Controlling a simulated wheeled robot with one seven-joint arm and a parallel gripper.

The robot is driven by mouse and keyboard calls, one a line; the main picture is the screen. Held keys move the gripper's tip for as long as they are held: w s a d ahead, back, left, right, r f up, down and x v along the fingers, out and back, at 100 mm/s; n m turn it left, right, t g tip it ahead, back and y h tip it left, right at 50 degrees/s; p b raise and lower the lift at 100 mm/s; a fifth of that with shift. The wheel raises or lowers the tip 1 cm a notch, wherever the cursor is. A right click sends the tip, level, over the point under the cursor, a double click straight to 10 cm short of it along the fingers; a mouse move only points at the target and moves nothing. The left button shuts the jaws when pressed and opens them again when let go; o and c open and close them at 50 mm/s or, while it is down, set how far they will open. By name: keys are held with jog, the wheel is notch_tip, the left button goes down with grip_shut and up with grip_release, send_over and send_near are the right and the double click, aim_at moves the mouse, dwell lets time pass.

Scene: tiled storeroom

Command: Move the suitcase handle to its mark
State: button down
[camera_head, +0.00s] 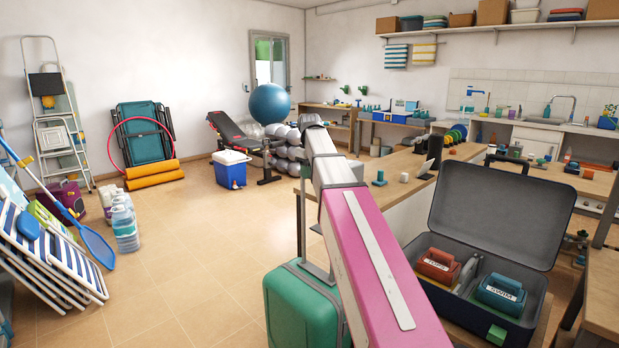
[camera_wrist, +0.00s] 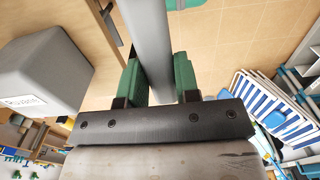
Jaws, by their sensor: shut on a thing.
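A green suitcase (camera_head: 300,308) stands upright on the floor, partly behind my arm. A thin grey post of its handle (camera_head: 303,225) rises from its top; the rest of the handle is mostly hidden by my arm. In the wrist view, my gripper (camera_wrist: 158,75) has its two green fingers on either side of a grey bar, which looks like the handle (camera_wrist: 151,35), and is shut on it. My gripper is hidden behind my arm in the head view. I cannot make out the handle's mark in either view.
An open dark case (camera_head: 520,225) with a red block (camera_head: 438,265) and a blue block (camera_head: 500,294) is at right, close to my arm. A wooden bench (camera_head: 400,165) stands behind. A blue cooler (camera_head: 230,170) stands on the floor. The tiled floor left of the suitcase is clear.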

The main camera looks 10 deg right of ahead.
jog(key=shift+r, duration=0.1)
jog(key=c, duration=0.8)
grip_release()
jog(key=shift+c, duration=0.2)
notch_tip(320, 180, up, 8)
jog(key=shift+f, duration=0.25)
